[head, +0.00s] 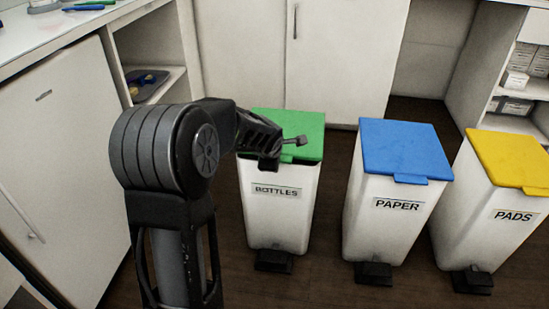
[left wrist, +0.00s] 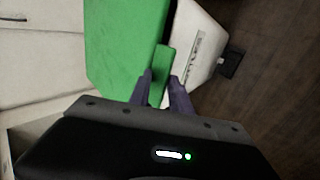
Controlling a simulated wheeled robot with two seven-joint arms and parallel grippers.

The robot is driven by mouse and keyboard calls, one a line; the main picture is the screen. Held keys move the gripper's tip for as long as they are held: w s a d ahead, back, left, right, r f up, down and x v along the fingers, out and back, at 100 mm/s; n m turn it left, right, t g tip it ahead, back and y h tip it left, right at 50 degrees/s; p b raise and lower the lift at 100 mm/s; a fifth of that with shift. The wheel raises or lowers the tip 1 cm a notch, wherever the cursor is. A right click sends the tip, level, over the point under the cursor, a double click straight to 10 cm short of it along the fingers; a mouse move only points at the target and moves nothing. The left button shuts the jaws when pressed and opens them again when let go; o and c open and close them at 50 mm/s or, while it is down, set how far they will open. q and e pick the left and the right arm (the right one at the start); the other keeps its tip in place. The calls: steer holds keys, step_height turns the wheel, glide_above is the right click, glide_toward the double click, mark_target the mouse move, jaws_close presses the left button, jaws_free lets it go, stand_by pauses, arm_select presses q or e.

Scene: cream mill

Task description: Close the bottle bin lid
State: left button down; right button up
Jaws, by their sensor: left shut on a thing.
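The bottle bin (head: 280,215) is white with a "BOTTLES" label and stands left of the other two bins. Its green lid (head: 300,122) lies over the top, close to level, partly hidden by my left gripper (head: 283,148). In the left wrist view, the green lid (left wrist: 122,45) has a front tab (left wrist: 161,72) between my two fingers, and my left gripper (left wrist: 162,90) is shut on it. A dark strip shows between the lid's edge and the white bin there, so the lid may be slightly raised. My right gripper is not in view.
A paper bin with a blue lid (head: 405,148) and a pads bin with a yellow lid (head: 510,158) stand to the right, both lids down. Black pedals (head: 273,262) stick out at the bins' feet. White cabinets (head: 345,50) stand behind; a counter is on the left.

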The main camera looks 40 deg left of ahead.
arm_select(q)
steer(key=shift+a+f, duration=0.1)
steer(key=shift+f, duration=0.1)
steer(key=c, duration=1.5)
jaws_free()
steer(key=shift+p+v, duration=2.2)
steer(key=shift+v, duration=1.65)
steer(key=shift+s+f, duration=0.1)
